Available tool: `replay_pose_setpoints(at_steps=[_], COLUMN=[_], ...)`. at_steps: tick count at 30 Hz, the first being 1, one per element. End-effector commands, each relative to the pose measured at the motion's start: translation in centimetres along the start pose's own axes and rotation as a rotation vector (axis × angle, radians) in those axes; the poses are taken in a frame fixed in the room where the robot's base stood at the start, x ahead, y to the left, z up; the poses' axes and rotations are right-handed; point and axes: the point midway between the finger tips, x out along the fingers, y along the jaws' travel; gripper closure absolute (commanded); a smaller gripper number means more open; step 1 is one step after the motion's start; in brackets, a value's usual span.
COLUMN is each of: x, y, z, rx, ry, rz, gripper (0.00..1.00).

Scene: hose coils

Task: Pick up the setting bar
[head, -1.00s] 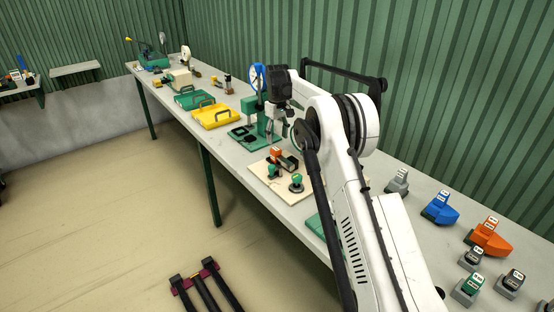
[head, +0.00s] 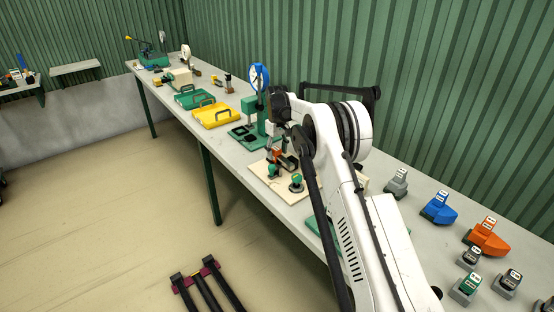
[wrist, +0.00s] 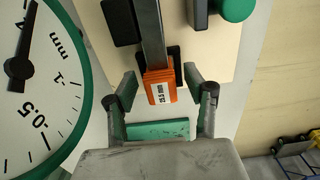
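The setting bar appears to be the dark grey bar (wrist: 150,35) with an orange, labelled end block (wrist: 161,92) in the wrist view. It lies on a pale board, and its orange end (head: 277,153) shows in the head view. My gripper (wrist: 163,82) is open, with one finger on each side of the orange end and a visible gap at both sides. In the head view my gripper (head: 274,138) is just above the board, and dark wrist parts partly hide it. I cannot tell its exact height over the bar.
Green-topped knobs (head: 296,181) stand on the pale board (head: 262,179). Yellow (head: 215,117) and green cases lie further back.

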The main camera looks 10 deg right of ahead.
Motion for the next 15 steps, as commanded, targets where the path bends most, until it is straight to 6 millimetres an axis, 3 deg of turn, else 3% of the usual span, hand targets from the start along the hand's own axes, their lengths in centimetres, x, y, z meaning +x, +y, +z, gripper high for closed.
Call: replay_pose_setpoints(at_steps=[1,10,15], x=[-0.01,-0.03,-0.09], y=[0.00,0.00,0.00], z=[0.00,0.00,0.01], rx=[0.000,0.000,0.000], ry=[0.000,0.000,0.000], rz=[0.000,0.000,0.000], gripper=[0.60,1.00,1.00])
